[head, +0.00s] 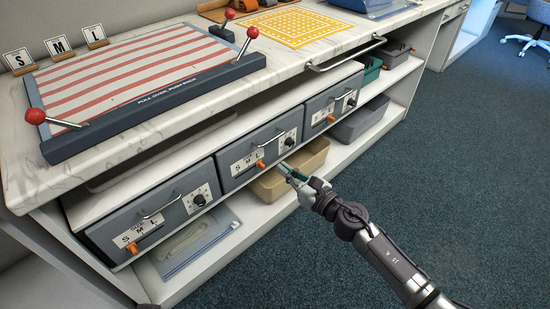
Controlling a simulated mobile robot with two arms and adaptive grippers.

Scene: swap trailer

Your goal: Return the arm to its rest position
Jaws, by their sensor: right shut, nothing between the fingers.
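My right gripper (291,173) is shut and empty. It is in front of the middle grey drawer box (240,155), close to its lower right part and above a tan bin (270,187). Whether its tips touch the box or the bin I cannot tell. My right arm reaches in from the lower right. My left gripper is not in the head view.
A marble-topped counter (190,120) holds a striped board (130,80) with red-knobbed levers and a yellow grid mat (288,27). More grey drawer boxes stand on the shelf at left (155,215) and right (332,100). Blue carpet (450,150) is clear at right.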

